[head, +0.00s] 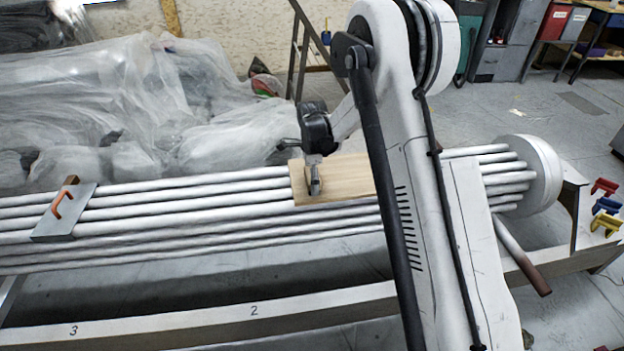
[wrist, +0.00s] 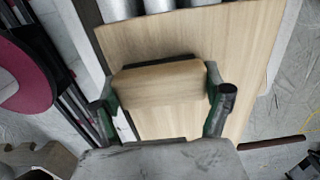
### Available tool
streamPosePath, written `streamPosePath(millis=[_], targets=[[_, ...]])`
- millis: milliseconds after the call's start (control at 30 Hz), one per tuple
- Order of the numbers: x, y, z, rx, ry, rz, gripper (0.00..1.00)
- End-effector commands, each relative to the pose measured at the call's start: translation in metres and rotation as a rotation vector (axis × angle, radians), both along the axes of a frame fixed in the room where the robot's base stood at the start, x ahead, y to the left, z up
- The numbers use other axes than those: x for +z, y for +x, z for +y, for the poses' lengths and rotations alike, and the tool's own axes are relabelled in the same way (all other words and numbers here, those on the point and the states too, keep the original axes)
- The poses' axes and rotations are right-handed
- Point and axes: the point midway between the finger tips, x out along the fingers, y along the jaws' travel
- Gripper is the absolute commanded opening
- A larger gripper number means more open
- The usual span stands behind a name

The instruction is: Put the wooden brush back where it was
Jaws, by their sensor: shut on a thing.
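The wooden brush (head: 345,178) is a pale, flat board with a raised wooden block as a grip. In the head view it is over the white pipes, right of the middle, partly hidden behind my arm. My gripper (head: 314,183) is above the board's left part, pointing down. In the wrist view the brush (wrist: 190,30) fills the middle, and my gripper (wrist: 164,88) has one finger on each side of its block. It is shut on this block. Whether the board touches the pipes or hangs just above them, I cannot tell.
White pipes (head: 200,200) run across a metal frame (head: 200,325). A grey plate with an orange handle (head: 62,205) lies on them at the left. Plastic sheeting (head: 120,110) is heaped behind. Coloured clamps (head: 606,205) are at the far right.

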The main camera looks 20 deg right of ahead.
Motion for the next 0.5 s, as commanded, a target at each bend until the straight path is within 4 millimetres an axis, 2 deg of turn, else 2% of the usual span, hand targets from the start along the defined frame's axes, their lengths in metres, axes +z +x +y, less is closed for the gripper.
streamPosePath(millis=[100,133,233,267,500], targets=[[-0.0040,0.0000,0.0001,0.000,0.000,0.000,0.53],[-0.0036,0.0000,0.0001,0.000,0.000,0.000,0.84],[-0.0029,0.0000,0.0001,0.000,0.000,0.000,0.97],[-0.0029,-0.0001,0.0001,0.000,0.000,0.000,1.00],[-0.0025,-0.0001,0.0000,0.000,0.000,0.000,1.00]])
